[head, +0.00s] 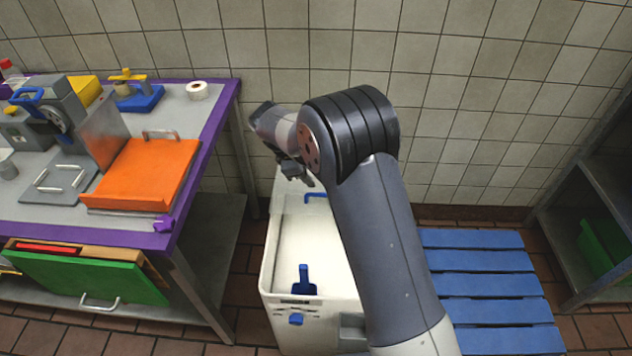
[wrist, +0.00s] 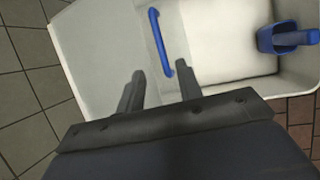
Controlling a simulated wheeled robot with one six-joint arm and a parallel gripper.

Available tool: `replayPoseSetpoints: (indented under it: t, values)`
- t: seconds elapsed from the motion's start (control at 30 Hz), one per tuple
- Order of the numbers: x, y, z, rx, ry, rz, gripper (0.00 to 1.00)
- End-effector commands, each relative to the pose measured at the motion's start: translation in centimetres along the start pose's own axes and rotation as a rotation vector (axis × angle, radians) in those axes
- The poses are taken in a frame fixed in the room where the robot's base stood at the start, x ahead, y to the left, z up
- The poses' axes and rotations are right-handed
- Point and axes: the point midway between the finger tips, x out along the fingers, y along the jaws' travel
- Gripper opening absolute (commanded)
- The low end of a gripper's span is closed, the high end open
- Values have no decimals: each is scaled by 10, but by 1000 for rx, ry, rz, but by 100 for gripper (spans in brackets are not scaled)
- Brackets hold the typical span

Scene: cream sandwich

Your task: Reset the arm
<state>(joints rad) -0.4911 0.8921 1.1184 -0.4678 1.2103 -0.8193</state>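My gripper (head: 297,174) hangs at the end of my bent arm, above the far part of a white bin (head: 318,243). In the wrist view, the two dark fingers of my gripper (wrist: 159,88) stand apart with nothing between them. Beyond them lie the white bin (wrist: 95,50), its blue bar handle (wrist: 158,42) and a blue scoop (wrist: 288,38). The scoop also shows in the head view (head: 303,281), inside the bin near its front wall. My arm hides the right part of the bin.
A purple-edged table (head: 208,130) stands at left with a slicer (head: 62,110), an orange board (head: 145,172) and a tape roll (head: 197,90). A green board (head: 85,278) sits below. A blue slatted pallet (head: 485,262) lies at right, by a dark shelf (head: 590,170). A tiled wall is behind.

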Motion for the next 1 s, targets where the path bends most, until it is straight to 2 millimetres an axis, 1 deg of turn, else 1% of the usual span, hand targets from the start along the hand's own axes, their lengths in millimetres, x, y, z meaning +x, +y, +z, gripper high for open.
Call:
replayPoseSetpoints:
  t: [0.03, 0.1, 0.2, 0.47, 0.57, 0.67, 0.77, 1.0]
  values:
    - [-5, 0, 0, 0, 1, 1, 34]
    - [-9, 0, 0, 0, 1, 0, 34]
    - [-11, 0, 0, 0, 0, -1, 34]
    - [-10, 0, 0, 0, 0, -1, 34]
    - [-6, 0, 0, 0, 0, -1, 34]
    - [4, 0, 0, 0, -2, -3, 34]
    - [21, -1, 0, 0, -2, -4, 34]
    - [67, -1, 1, -1, -3, -4, 34]
